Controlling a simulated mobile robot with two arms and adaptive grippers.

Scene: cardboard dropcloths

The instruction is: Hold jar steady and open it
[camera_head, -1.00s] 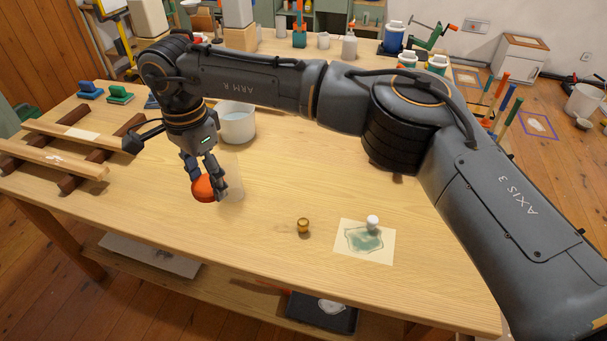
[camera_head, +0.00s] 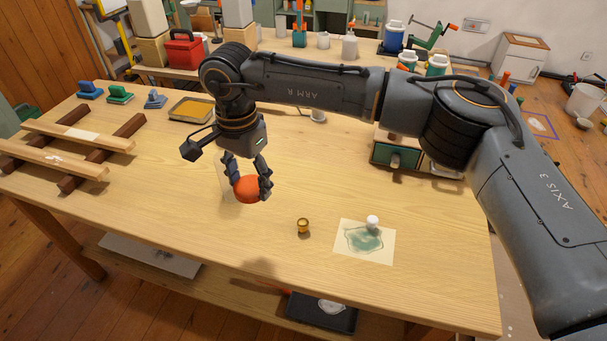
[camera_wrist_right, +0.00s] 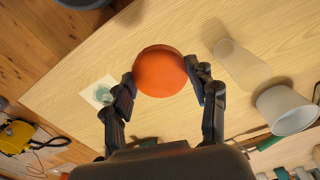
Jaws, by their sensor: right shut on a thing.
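A pale, see-through jar (camera_head: 227,178) stands on the wooden table, partly hidden behind my right gripper in the head view. It also shows in the right wrist view (camera_wrist_right: 240,65). My right gripper (camera_head: 249,186) is shut on an orange-red round piece, which looks like the lid (camera_head: 248,189). In the right wrist view the lid (camera_wrist_right: 160,72) sits between both fingers (camera_wrist_right: 160,88) and appears apart from the jar. I cannot tell its exact height above the table. My left gripper is in neither view.
A brass knob (camera_head: 303,226) and a green-stained sheet (camera_head: 350,254) with a white-topped piece (camera_head: 372,221) lie to the right. A wooden rack (camera_head: 60,150) is at the left, a yellow tray (camera_head: 192,108) behind. A white pot (camera_wrist_right: 285,108) stands near the jar. The front-left tabletop is clear.

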